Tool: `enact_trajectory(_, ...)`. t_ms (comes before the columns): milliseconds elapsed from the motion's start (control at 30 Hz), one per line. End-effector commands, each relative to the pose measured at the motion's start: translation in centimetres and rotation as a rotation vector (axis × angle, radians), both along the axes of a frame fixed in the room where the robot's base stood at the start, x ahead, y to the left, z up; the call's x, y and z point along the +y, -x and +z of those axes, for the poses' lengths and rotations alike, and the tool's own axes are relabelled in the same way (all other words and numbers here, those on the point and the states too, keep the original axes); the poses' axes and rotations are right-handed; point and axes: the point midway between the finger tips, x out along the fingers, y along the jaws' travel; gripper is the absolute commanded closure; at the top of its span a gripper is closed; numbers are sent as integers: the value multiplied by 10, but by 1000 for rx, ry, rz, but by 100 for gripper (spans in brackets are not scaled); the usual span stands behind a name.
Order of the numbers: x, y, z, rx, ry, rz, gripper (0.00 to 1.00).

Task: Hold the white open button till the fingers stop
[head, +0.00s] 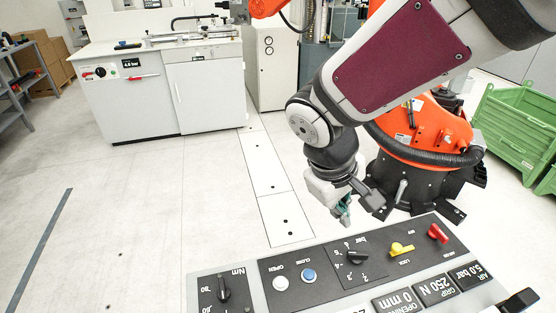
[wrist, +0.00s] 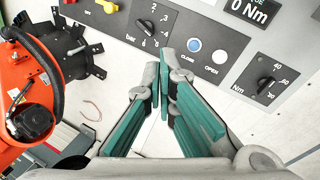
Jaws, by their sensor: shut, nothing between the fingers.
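The white OPEN button (head: 280,283) is a small round cap on the dark panel at the bottom of the head view, beside the blue CLOSE button (head: 308,275). In the wrist view the white button (wrist: 219,57) is right of the blue one (wrist: 194,44). My gripper (head: 344,218) hangs beyond the panel's far edge in the head view, apart from both buttons. In the wrist view its green-padded fingers (wrist: 163,72) meet at the tips with nothing between them, left of and below the buttons. Neither button is covered.
The control panel (head: 262,306) also carries a black bar knob (head: 357,257), a yellow LOCK lever (head: 401,249), a red lever (head: 437,233) and an Nm knob (head: 223,290). Displays read 250 N grip and 0 mm opening.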

Motion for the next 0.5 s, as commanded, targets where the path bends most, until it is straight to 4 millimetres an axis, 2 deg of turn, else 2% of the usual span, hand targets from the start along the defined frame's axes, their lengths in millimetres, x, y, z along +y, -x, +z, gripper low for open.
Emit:
enact_trajectory(33, 7, -7, -16, 21, 22, 35, 100)
enact_trajectory(200, 29, -22, -59, 69, 91, 146, 100)
enact_trajectory(500, 69, -35, -141, 149, 203, 349, 100)
